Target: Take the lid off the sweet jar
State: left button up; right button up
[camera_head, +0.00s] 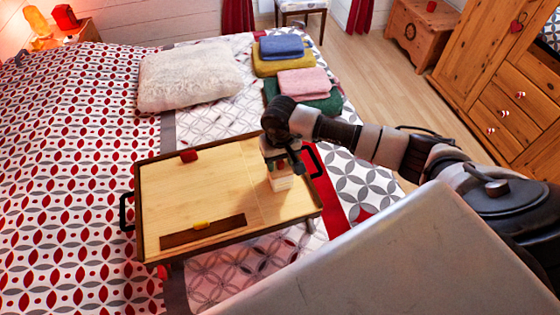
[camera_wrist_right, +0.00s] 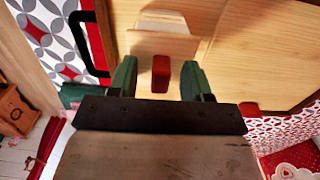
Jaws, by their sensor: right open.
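The sweet jar (camera_head: 281,183) appears as a small pale, box-like thing on the right part of a wooden bed tray (camera_head: 215,185), partly covered by my gripper in the head view. My right gripper (camera_head: 283,160) is above it, pointing down. In the right wrist view a red knob-like piece (camera_wrist_right: 161,74) lies between the two green fingertips of the open gripper (camera_wrist_right: 159,80), with a gap on both sides. The pale body of the jar (camera_wrist_right: 160,43) shows beyond it. Where lid and jar meet is hard to make out. My left gripper is not in view.
A red piece (camera_head: 189,156) stands near the tray's back edge. A dark strip (camera_head: 177,238) with a yellow piece (camera_head: 202,225) lies at its front. A fluffy pillow (camera_head: 190,78) and folded cloths (camera_head: 303,82) lie behind on the bed. The tray's middle is clear.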

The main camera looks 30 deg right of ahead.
grip_shut()
jog(key=shift+r, duration=0.1)
dwell(0.3)
